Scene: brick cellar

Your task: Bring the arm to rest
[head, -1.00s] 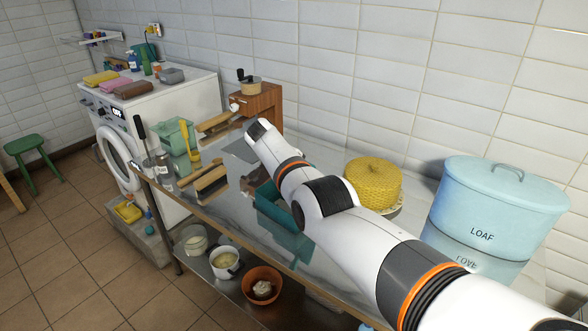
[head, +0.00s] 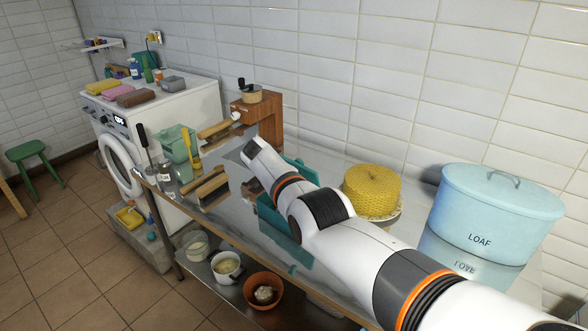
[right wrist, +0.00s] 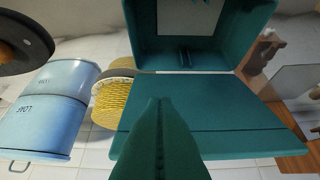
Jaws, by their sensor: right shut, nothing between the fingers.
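My right arm (head: 320,212) comes in from the lower right and reaches over the metal table (head: 335,285). Its wrist end is near the wooden grinder; the fingers cannot be made out in the head view. In the right wrist view my right gripper (right wrist: 160,103) appears as a dark tapered shape, shut and empty, in front of an open teal box (right wrist: 210,112). I cannot tell whether they touch. In the head view the arm hides much of the teal box (head: 272,222). My left gripper is not in view.
A blue loaf bin (head: 490,215) and a yellow woven round thing (head: 371,188) stand right of the arm. A wooden grinder (head: 262,118), brushes (head: 212,187) and a green container (head: 180,142) are at the left end. Pots and an orange bowl (head: 263,290) sit below.

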